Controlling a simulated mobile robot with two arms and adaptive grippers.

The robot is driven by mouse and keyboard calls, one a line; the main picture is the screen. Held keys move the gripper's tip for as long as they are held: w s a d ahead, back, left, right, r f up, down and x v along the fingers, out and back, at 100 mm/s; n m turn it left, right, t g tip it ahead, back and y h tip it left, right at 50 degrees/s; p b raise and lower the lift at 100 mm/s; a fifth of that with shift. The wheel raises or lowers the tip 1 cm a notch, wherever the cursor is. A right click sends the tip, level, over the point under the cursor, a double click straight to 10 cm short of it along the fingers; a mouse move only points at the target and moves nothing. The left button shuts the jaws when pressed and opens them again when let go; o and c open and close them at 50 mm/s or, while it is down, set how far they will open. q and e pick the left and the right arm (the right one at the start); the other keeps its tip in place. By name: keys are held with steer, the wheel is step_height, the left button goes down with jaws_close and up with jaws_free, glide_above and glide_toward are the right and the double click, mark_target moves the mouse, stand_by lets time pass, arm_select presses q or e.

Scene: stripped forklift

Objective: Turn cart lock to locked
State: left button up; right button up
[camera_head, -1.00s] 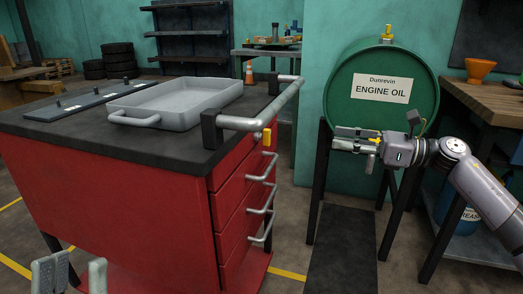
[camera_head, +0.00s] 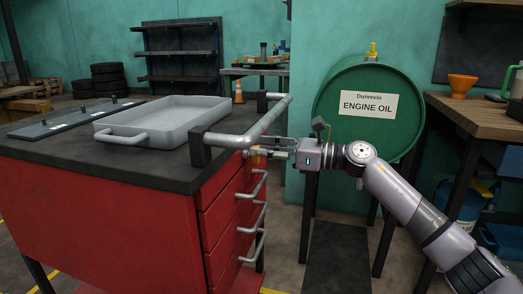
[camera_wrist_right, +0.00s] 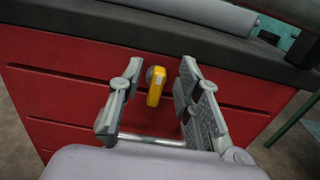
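The red cart (camera_head: 110,220) has a dark top and a grey push handle (camera_head: 250,132) at its right end. The cart lock is a yellow lever (camera_wrist_right: 155,86) on a round grey pivot on the red cart face, below the top's edge. It hangs roughly downward, slightly tilted. In the head view the lock (camera_head: 258,158) is partly hidden by my right gripper (camera_head: 256,148). In the right wrist view my right gripper (camera_wrist_right: 155,100) is open, with the lever between its two fingers and a gap on each side. My left gripper is not in view.
A grey tray (camera_head: 165,122) stands on the cart top. Drawer handles (camera_head: 258,187) stick out below the lock. A green engine oil drum (camera_head: 370,125) on a dark stand and a wooden bench (camera_head: 480,116) are to the right. A dark mat (camera_head: 335,255) lies on the floor.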

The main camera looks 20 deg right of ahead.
steer(key=shift+w+a, duration=0.25)
steer(key=shift+a, duration=0.05)
steer(key=shift+c, duration=0.2)
jaws_close()
